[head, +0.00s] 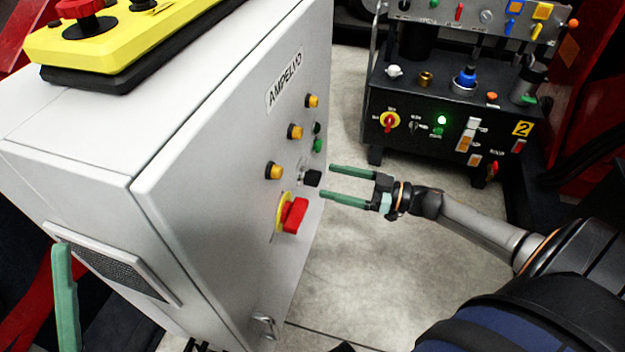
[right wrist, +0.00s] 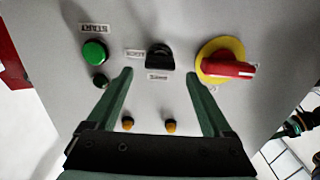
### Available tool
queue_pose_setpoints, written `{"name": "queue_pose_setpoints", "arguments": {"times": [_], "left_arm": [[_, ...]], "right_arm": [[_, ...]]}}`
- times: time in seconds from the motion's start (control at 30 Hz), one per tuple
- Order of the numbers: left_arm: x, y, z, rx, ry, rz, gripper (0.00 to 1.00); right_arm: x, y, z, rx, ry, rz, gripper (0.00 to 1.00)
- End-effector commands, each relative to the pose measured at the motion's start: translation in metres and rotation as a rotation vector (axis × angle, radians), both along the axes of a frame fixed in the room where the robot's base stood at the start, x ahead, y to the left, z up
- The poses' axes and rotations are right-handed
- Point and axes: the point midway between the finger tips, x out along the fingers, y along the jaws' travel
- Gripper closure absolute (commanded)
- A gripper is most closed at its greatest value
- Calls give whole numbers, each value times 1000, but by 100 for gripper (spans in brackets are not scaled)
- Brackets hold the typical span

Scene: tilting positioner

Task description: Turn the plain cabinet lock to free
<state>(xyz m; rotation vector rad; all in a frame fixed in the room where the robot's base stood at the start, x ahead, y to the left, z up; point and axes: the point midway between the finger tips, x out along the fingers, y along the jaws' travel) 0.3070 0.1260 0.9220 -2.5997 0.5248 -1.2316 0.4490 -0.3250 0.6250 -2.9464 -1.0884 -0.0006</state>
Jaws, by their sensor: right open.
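The plain cabinet lock looks to be the black knob (head: 313,178) on the grey cabinet's front panel, between the green button and the red rotary switch. In the right wrist view the black knob (right wrist: 160,58) sits between two small labels, whose words I cannot read. My right gripper (head: 326,181) is open and empty, its green fingers pointing at the panel on either side of the knob, apparently just short of it. In the right wrist view the fingertips (right wrist: 160,73) straddle the knob's line. One green finger of my left gripper (head: 65,300) shows at lower left; its opening is hidden.
The red switch on a yellow disc (head: 293,215) is close beside the knob. A green button (right wrist: 94,51) and several amber lamps (head: 295,132) also stick out. A yellow control box (head: 120,40) lies on the cabinet (head: 90,120). A black console (head: 440,140) stands behind.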

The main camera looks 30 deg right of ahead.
Motion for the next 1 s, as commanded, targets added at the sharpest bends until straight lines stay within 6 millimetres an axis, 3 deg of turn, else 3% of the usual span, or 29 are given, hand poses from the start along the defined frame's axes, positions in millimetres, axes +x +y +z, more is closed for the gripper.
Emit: {"name": "queue_pose_setpoints", "arguments": {"times": [0.1, 0.3, 0.7, 1.0], "left_arm": [[0, -1, -8, -4, 5, -7, 0], [1, -1, -13, -9, 10, -12, 0], [1, -1, -14, -13, 13, -15, 0], [1, -1, -14, -12, 13, -15, 0]], "right_arm": [[18, 15, -1, 1, -4, 0, 15], [36, 30, -1, 0, -1, 0, 15], [40, 35, 0, -1, 1, -1, 16], [40, 34, 0, -1, 1, -1, 50]]}}
